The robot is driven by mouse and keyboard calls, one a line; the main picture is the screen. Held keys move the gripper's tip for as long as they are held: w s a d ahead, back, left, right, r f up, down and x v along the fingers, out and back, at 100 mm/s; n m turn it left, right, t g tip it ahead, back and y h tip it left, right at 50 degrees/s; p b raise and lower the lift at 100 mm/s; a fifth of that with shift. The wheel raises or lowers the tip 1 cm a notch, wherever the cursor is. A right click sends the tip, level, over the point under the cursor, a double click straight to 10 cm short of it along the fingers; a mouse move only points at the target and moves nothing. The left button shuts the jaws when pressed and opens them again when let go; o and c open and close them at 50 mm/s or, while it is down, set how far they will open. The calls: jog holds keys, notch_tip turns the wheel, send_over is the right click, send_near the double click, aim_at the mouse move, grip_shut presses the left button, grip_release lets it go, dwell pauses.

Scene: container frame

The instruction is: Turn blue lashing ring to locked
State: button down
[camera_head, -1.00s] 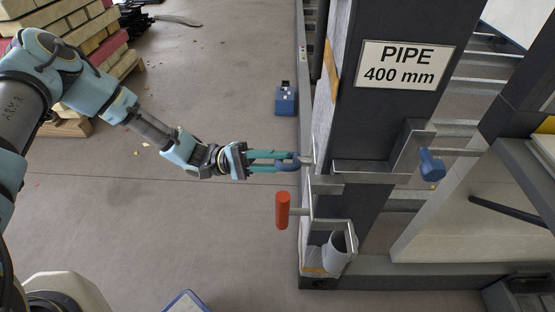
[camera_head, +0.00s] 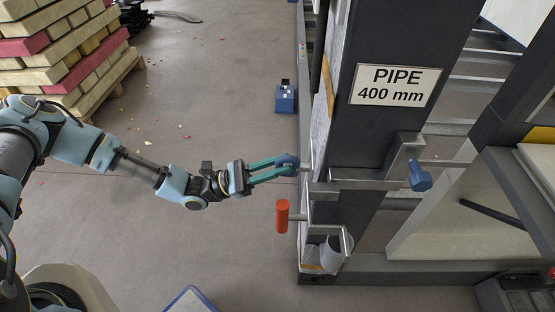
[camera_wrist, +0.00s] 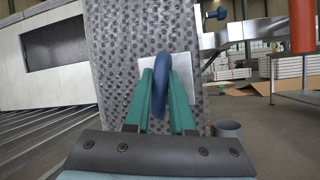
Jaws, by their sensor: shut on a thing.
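The blue lashing ring (camera_head: 287,160) stands out from the left side of the dark post, at the height of a metal bracket. In the wrist view the ring (camera_wrist: 161,84) shows nearly edge-on and upright, in front of a pale square plate (camera_wrist: 182,78) on a dimpled grey surface. My gripper (camera_head: 284,168) reaches it from the left with its green fingers. In the wrist view the fingers of my gripper (camera_wrist: 162,78) lie one on each side of the ring, closed on it. The ring's mount is partly hidden, and no locked mark can be made out.
A red handle (camera_head: 282,216) on a metal crank sticks out just below the ring. A blue knob (camera_head: 420,177) is on the bracket to the right, under the PIPE 400 mm sign (camera_head: 396,86). A blue box (camera_head: 286,98) lies on the floor behind. The floor left of the post is mostly clear.

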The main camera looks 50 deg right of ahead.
jog(key=shift+d+n+t+h+p, duration=0.1)
jog(key=shift+n+t+h+p, duration=0.25)
jog(key=shift+n, duration=0.55)
jog(key=shift+d+n+t+h+p, duration=0.1)
jog(key=shift+n+t+h+p, duration=0.3)
jog(key=shift+n, duration=0.5)
jog(key=shift+t, duration=0.25)
jog(key=c, duration=0.8)
grip_release()
jog(key=shift+s+f, duration=0.15)
jog(key=shift+o, duration=0.2)
jog(key=b+v, duration=0.2)
jog(key=v, duration=0.9)
jog(key=shift+b, duration=0.3)
